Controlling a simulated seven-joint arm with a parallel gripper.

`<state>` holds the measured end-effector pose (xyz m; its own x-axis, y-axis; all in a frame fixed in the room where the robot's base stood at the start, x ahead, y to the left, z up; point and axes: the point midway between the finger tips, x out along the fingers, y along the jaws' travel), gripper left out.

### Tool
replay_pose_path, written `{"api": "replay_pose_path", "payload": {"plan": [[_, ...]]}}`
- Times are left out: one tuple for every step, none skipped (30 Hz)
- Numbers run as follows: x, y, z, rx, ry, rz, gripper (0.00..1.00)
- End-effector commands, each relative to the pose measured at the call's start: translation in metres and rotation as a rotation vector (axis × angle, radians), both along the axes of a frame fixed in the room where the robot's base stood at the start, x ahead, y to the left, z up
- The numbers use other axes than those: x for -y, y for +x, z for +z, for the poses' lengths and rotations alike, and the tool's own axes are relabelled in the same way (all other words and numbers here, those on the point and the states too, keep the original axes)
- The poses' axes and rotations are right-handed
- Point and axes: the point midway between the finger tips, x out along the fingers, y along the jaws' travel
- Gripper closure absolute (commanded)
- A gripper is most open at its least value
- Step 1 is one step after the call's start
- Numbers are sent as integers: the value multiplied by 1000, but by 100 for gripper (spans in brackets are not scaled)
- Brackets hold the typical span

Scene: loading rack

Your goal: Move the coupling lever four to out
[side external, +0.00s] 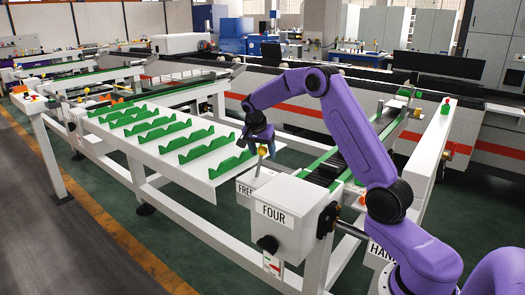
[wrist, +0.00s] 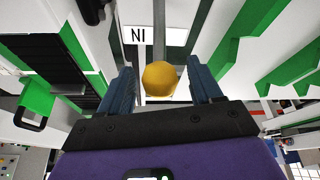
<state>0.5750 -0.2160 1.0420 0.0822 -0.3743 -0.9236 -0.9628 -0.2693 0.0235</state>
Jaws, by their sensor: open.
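The lever with a yellow ball knob (wrist: 160,78) stands between the fingers of my gripper (wrist: 163,88) in the wrist view. The fingers are apart, with a visible gap on each side of the knob. The lever's grey shaft (wrist: 160,27) runs up to a white label (wrist: 139,35) that reads "NI", which is "IN" upside down. In the side external view my gripper (side external: 259,142) points down over the lever knob (side external: 262,151), behind the white box marked "FOUR" (side external: 271,213). A plate reading "FREE" (side external: 245,190) is partly hidden by that box.
A white table (side external: 150,150) with rows of green notched holders lies left of my gripper. A dark roller track with green edges (side external: 322,167) runs to the right. A black knob (side external: 268,244) sticks out from the FOUR box.

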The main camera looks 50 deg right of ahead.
Motion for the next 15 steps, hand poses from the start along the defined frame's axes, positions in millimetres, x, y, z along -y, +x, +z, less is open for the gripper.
{"api": "replay_pose_path", "payload": {"plan": [[0, 0, 0, 0, 0, 0, 36], [0, 0, 0, 0, 0, 0, 36], [0, 0, 0, 0, 0, 0, 36], [0, 0, 0, 0, 0, 0, 36], [0, 0, 0, 0, 0, 0, 36], [0, 0, 0, 0, 0, 0, 39], [0, 0, 0, 0, 0, 0, 49], [0, 0, 0, 0, 0, 0, 58], [0, 0, 0, 0, 0, 0, 71], [0, 0, 0, 0, 0, 0, 81], [0, 0, 0, 0, 0, 0, 91], [0, 0, 0, 0, 0, 0, 100], [0, 0, 0, 0, 0, 0, 100], [0, 0, 0, 0, 0, 0, 100], [0, 0, 0, -1, -1, 1, 100]]}}
